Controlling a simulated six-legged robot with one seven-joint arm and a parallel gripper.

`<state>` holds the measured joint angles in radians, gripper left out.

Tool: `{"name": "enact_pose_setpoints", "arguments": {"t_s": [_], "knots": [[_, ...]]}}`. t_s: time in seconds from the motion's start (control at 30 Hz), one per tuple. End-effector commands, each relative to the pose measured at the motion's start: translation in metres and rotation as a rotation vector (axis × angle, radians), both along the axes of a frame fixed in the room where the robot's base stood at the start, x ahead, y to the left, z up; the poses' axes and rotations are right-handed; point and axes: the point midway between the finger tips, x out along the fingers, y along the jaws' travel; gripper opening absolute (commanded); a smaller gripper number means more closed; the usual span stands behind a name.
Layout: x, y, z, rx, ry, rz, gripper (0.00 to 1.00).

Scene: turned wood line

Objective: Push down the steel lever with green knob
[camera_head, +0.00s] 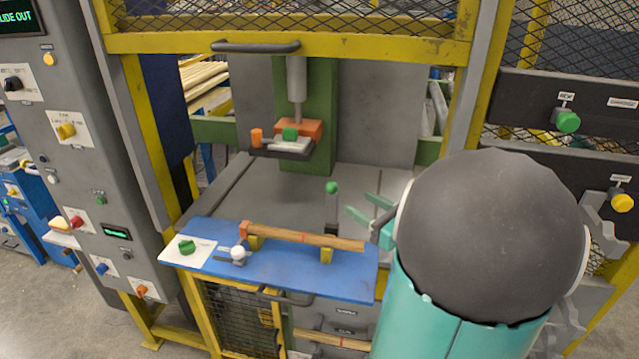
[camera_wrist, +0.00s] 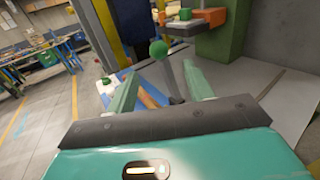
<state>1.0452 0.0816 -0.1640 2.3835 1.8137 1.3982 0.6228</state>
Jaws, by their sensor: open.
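The steel lever (camera_head: 331,213) stands upright behind the blue shelf, with a round green knob (camera_head: 332,187) on top. My gripper (camera_head: 363,207) is open and empty to the right of the lever, its fingers pointing toward it, with a small gap visible. In the wrist view the lever (camera_wrist: 175,84) appears tilted between the two open fingers of my gripper (camera_wrist: 157,72), and the green knob (camera_wrist: 158,49) shows just beyond the fingertips.
A wooden bar (camera_head: 300,236) lies on yellow supports on the blue shelf (camera_head: 220,262), beside a white ball knob (camera_head: 238,253) and a green button (camera_head: 187,247). A press head with an orange block (camera_head: 312,130) hangs behind. A yellow frame (camera_head: 150,140) borders the opening.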

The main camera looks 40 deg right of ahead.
Motion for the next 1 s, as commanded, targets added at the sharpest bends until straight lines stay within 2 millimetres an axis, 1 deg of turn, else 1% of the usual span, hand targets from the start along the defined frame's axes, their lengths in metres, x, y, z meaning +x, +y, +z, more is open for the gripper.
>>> {"name": "enact_pose_setpoints", "arguments": {"t_s": [0.03,0.4,0.53,0.7,1.0], "knots": [[0.009,0.002,0.000,0.000,0.000,0.005,0.52],[0.084,0.008,0.000,-0.001,0.001,0.009,0.52],[0.105,0.010,0.000,-0.002,0.001,0.009,0.52],[0.119,0.011,0.000,-0.002,0.001,0.007,0.52],[0.122,0.011,0.000,-0.002,0.002,0.007,0.52]]}}
